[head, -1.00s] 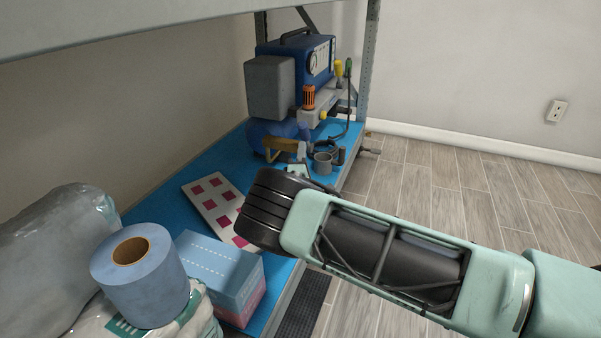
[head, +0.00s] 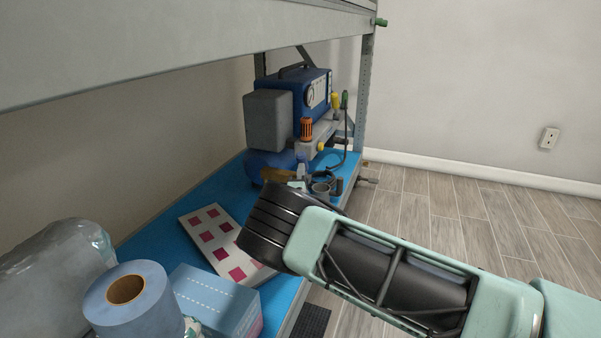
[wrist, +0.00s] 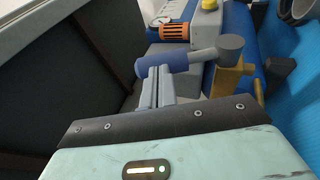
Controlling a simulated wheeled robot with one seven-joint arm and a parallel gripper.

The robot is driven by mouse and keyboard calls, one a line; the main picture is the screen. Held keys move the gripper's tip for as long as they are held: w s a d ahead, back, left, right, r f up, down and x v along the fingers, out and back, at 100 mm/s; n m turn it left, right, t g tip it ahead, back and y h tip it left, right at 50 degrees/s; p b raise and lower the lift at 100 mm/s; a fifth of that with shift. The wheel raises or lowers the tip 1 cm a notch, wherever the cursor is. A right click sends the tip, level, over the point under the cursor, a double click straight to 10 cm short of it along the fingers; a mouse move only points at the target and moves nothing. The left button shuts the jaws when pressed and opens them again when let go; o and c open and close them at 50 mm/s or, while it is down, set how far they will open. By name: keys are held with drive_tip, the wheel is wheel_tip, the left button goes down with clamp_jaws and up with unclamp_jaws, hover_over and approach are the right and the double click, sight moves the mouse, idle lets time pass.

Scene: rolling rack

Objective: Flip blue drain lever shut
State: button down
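The drain lever has a blue handle (wrist: 164,64) on a grey arm that runs to a grey round hub over a brass valve (wrist: 226,82). In the head view the blue handle (head: 301,158) shows small above the brass-coloured valve (head: 276,175), by the compressor's blue tank (head: 268,162). My gripper (wrist: 156,72) has its two fingers close together with no visible gap, so it looks shut. The fingertips are at the underside of the blue handle in the wrist view; whether they touch cannot be told. In the head view my wrist hides most of the fingers.
The compressor stands at the shelf's far end, with an orange-banded part (head: 306,130) and a yellow knob (wrist: 209,4). A grey cup (head: 320,188) sits close right of the valve. A spotted board (head: 222,262), box (head: 215,300) and blue roll (head: 132,305) are nearer. A shelf beam (head: 200,65) crosses above.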

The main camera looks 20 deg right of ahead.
sight(305, 159)
drive_tip(key=r+g+p, duration=0.1)
drive_tip(key=p, duration=0.1)
drive_tip(key=w+d+r+m+g+p, duration=0.1)
drive_tip(key=w+r+g+y+p, duration=0.1)
drive_tip(key=p, duration=0.1)
drive_tip(key=shift+w+d+r+g+p, duration=0.1)
drive_tip(key=shift+d+r+g+p, duration=0.05)
drive_tip(key=shift+d+g+p, duration=0.2)
drive_tip(key=shift+w+d+r+m+g+y+p, duration=0.1)
drive_tip(key=shift+w+d+m+g+y+p, duration=0.2)
drive_tip(key=shift+w+g+p, duration=0.25)
drive_tip(key=shift+w+d+r+m+g+y+p, duration=0.1)
drive_tip(key=shift+w+d+m+g+p, duration=0.1)
drive_tip(key=shift+w+d+g+p, duration=0.3)
drive_tip(key=shift+w+d+f, duration=0.1)
drive_tip(key=shift+w+f, duration=0.05)
drive_tip(key=shift+w, duration=0.1)
drive_tip(key=shift+w+d, duration=0.15)
drive_tip(key=shift+r, duration=0.2)
drive_tip(key=p+v, duration=0.5)
drive_tip(key=v, duration=1.2)
drive_tip(key=shift+s+a, duration=0.2)
drive_tip(key=shift+s, duration=0.1)
